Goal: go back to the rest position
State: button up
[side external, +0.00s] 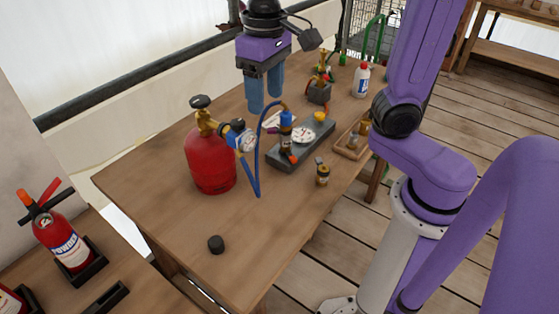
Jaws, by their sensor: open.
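My gripper (264,90) hangs above the wooden table, pointing down, with its two blue fingers apart and nothing seen between them. It is above and behind the red gas cylinder (211,163), which stands upright with a brass valve and a gauge. To the right of the fingers is a grey block (283,157) bearing a blue-and-orange fitting (287,132) and a white dial (304,134). A blue hose (257,165) loops up beside the fitting and ends on the table. Whether the fingers touch the hose I cannot tell.
A small brass fitting (322,173) and a black cap (216,244) lie on the table (175,215). A wooden tray (345,154), a white bottle (361,80) and a brass-topped device (319,91) are farther right and back. Fire extinguishers (62,240) stand at lower left.

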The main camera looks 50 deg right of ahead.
jog(key=s+d+f+n, duration=0.3)
jog(key=s+f+n, duration=0.2)
jog(key=s, duration=0.3)
jog(key=s+d+f+n, duration=0.3)
jog(key=s+n, duration=0.3)
jog(key=s, duration=0.2)
jog(key=shift+d+f, duration=0.3)
jog(key=shift+f, duration=0.55)
